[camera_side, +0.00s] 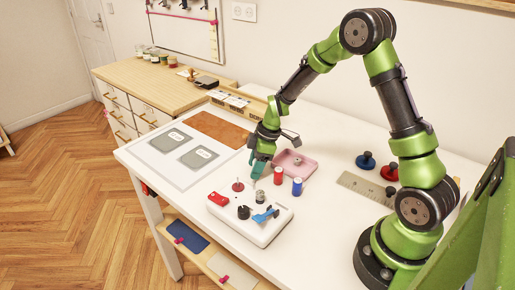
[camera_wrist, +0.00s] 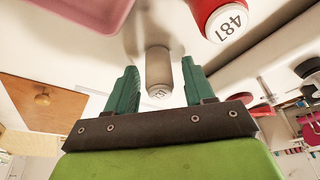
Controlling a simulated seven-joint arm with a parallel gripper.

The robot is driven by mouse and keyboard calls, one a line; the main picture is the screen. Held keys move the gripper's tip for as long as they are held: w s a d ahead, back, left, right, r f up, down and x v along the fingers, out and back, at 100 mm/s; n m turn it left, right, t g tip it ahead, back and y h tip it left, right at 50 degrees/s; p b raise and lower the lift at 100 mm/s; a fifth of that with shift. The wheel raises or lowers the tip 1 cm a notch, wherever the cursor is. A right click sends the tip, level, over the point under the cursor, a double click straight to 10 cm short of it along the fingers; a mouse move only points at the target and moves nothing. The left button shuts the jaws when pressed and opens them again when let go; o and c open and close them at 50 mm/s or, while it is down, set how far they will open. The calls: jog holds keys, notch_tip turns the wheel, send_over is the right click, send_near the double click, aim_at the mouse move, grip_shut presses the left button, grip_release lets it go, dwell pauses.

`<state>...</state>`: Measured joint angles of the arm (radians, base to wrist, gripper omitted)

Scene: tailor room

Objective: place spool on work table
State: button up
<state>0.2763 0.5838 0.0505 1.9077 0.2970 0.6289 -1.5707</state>
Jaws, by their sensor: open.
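A grey-brown spool (camera_wrist: 158,68) with a number on its end shows between my gripper's fingers in the wrist view. It appears to stand on the white work table (camera_side: 335,215). My gripper (camera_wrist: 152,88) is open, with a small gap on each side of the spool. In the side view my gripper (camera_side: 257,168) is low over the table, left of the pink tray, and hides the spool. A red spool (camera_side: 278,175) and a blue spool (camera_side: 297,187) stand to its right; the red spool labelled 487 (camera_wrist: 222,18) is also near in the wrist view.
The pink tray (camera_side: 310,162) lies close behind the spools; its edge (camera_wrist: 85,25) shows in the wrist view. A white box (camera_side: 262,230) with small tools stands in front. A brown mat (camera_side: 222,130) and grey patches (camera_side: 173,140) lie left. A metal ruler (camera_side: 360,188) lies right.

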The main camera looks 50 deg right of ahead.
jog(key=v, duration=1.2)
jog(key=s+a+r+m+t, duration=0.2)
jog(key=s+a+r+m, duration=0.3)
jog(key=s, duration=0.3)
jog(key=s+a+r+m+t, duration=0.2)
jog(key=s+a+r+m, duration=0.4)
jog(key=s+r+m, duration=0.1)
jog(key=shift+s+m+t, duration=0.4)
jog(key=shift+s+m, duration=0.1)
jog(key=shift+s, duration=0.7)
